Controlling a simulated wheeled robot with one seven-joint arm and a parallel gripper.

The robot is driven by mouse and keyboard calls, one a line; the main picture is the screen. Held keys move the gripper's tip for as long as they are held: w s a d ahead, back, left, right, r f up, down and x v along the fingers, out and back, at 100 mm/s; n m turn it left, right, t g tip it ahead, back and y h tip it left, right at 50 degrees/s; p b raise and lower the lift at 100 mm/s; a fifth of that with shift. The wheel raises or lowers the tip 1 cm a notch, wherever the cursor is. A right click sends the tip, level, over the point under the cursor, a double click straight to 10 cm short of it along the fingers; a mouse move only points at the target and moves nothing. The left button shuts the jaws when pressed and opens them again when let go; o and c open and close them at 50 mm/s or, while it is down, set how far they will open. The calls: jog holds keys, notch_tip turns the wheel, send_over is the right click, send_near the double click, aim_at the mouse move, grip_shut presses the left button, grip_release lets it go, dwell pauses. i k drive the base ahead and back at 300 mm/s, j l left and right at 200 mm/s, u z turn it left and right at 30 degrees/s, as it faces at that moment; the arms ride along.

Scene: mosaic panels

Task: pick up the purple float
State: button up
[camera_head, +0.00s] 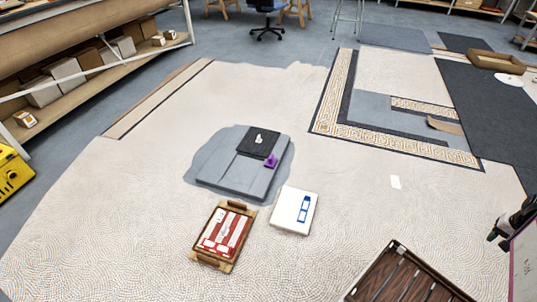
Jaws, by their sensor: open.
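The purple float (271,160) is a small purple piece with a raised handle. A small pale item (259,138) lies on the black square, just left of the float. My gripper (497,241) shows as a dark shape at the right edge, far from the float. Its tips look apart and nothing shows between them.
A wooden tray (208,259) with red and white pieces and a white box (283,218) stand in front of the slab. A dark wooden crate (393,252) is at the bottom right. Shelving (85,72) and a yellow case (12,176) are left.

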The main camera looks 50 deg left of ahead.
aim_at(271, 163)
jog(key=i+u, duration=0.25)
jog(key=i, duration=0.7)
jog(key=i+l+u, duration=0.1)
jog(key=i+u, duration=0.15)
jog(key=i, duration=0.7)
jog(key=i+u, duration=0.7)
jog(key=u, duration=0.15)
jog(key=i+l+u, duration=0.1)
jog(key=i+u, duration=0.35)
jog(key=i+j+u, duration=0.15)
jog(key=u, duration=0.25)
jog(key=i+u, duration=0.45)
jog(key=k, duration=0.1)
